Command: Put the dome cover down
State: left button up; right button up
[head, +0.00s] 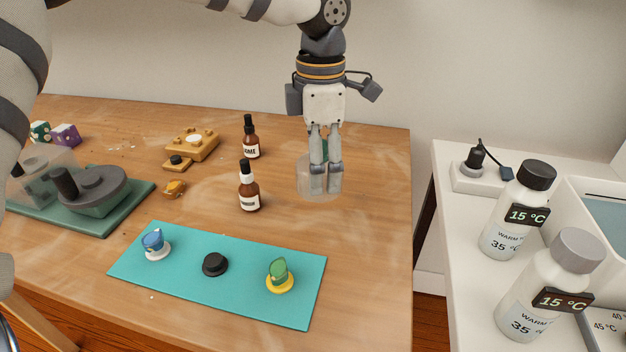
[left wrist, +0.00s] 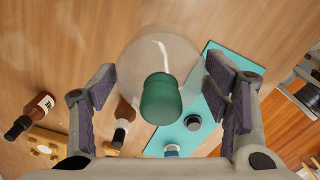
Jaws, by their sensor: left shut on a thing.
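The dome cover (head: 303,178) is a clear, rounded shell with a green knob, which shows in the left wrist view (left wrist: 161,98). My left gripper (head: 325,188) points down over the back right of the wooden table and is shut on the dome cover. The fingers hide part of the dome in the head view. In the left wrist view the clear shell (left wrist: 150,50) lies between the two fingers. I cannot tell whether its rim touches the table. My right gripper is not in view.
A teal mat (head: 225,302) in front holds a blue, a black and a green-and-yellow piece. Two brown bottles (head: 249,190) stand left of the dome. The table's right edge is close, with a gap before the white counter (head: 452,235). Bare wood lies around the dome.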

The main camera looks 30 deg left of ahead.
pick_arm(q)
jog(key=w+f, duration=0.1)
jog(key=w+a+f, duration=0.1)
jog(key=f, duration=0.1)
jog(key=w+f, duration=0.1)
jog(key=f, duration=0.1)
jog(key=shift+w+a+f+b, duration=0.1)
jog(key=shift+w+a+b, duration=0.15)
jog(key=shift+a+b, duration=0.1)
jog(key=shift+w+f, duration=0.15)
jog(key=shift+f, duration=1.45)
jog(key=shift+f, duration=0.1)
jog(key=o, duration=1.3)
notch_tip(320, 180, up, 12)
